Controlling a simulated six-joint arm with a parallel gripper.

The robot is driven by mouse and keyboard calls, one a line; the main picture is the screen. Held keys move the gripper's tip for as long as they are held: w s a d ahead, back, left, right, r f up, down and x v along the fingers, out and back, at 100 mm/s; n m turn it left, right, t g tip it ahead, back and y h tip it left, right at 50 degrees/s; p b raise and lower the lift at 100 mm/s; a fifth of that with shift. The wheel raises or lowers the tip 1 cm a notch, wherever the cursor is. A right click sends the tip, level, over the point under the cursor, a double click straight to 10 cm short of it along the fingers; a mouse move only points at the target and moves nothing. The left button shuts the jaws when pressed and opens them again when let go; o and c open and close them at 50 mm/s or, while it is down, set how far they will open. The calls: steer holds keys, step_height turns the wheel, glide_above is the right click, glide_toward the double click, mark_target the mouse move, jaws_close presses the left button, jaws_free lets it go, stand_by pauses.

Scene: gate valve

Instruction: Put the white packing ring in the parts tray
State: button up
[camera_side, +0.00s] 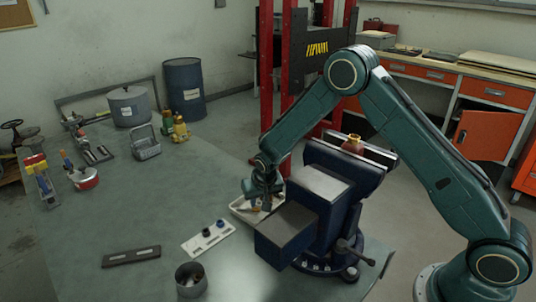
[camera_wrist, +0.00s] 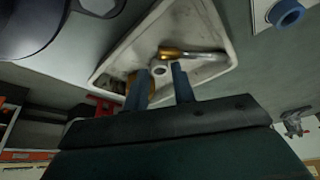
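The parts tray (camera_wrist: 112,62) is a shallow white tray. In the side view its rim (camera_side: 238,205) shows left of the vise, under my gripper (camera_side: 262,196). In the wrist view a small pale ring, which looks like the white packing ring (camera_wrist: 158,71), appears to lie on the tray floor. My gripper (camera_wrist: 160,68) points down into the tray, its two dark fingers apart with the ring between their tips. I cannot tell whether a finger touches it. The ring is not distinguishable in the side view.
A brass and silver part (camera_wrist: 180,54) lies in the tray beside the fingertips. A white board (camera_side: 195,244) with a black and a blue ring stands left of the tray. The blue vise (camera_side: 325,200) is close on the right. A grey cup (camera_side: 191,279) stands in front.

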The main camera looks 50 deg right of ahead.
steer(key=v, duration=1.1)
steer(key=shift+r, duration=0.3)
steer(key=shift+s+r, duration=0.1)
steer(key=shift+s, duration=0.1)
steer(key=s+r, duration=0.4)
steer(key=r, duration=0.1)
steer(key=s+d+r+n, duration=0.1)
steer(key=s+r, duration=0.4)
steer(key=s+r+n+y, duration=0.1)
steer(key=s+r, duration=0.3)
steer(key=r, duration=0.1)
steer(key=shift+s+d+r+t, duration=0.2)
steer(key=shift+s+r+t, duration=0.05)
steer(key=shift+s+t, duration=0.15)
steer(key=s+r+n+y, duration=0.1)
steer(key=s+r+n, duration=0.2)
steer(key=s, duration=1.6)
steer(key=shift+r+t, duration=0.25)
steer(key=shift+t, duration=0.15)
